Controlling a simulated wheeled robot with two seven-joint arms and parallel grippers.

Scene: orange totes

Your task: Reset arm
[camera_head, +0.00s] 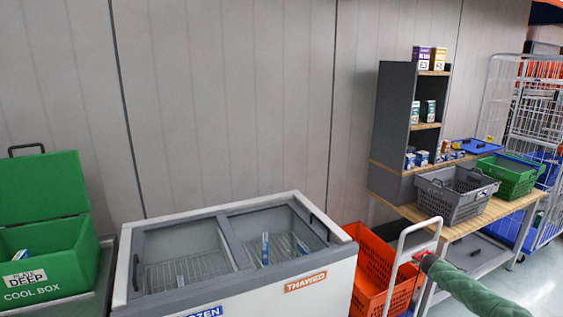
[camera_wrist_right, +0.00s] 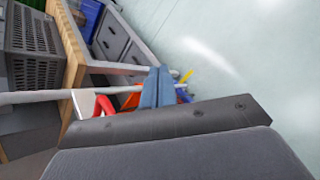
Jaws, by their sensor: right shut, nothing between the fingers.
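My right gripper (camera_wrist_right: 157,86) shows in the right wrist view as two blue-grey fingers pressed together, with nothing between them. It points toward a pale floor and the lower part of a wooden-topped table (camera_wrist_right: 64,40). I cannot make out either gripper in the head view. My left gripper is not in view.
The head view shows a chest freezer (camera_head: 233,290), a green cool box (camera_head: 45,265), orange totes (camera_head: 372,262) and a table (camera_head: 463,232) holding a grey basket (camera_head: 455,202). A white tubular frame (camera_head: 405,240) stands before the table. Pale floor shows at far right.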

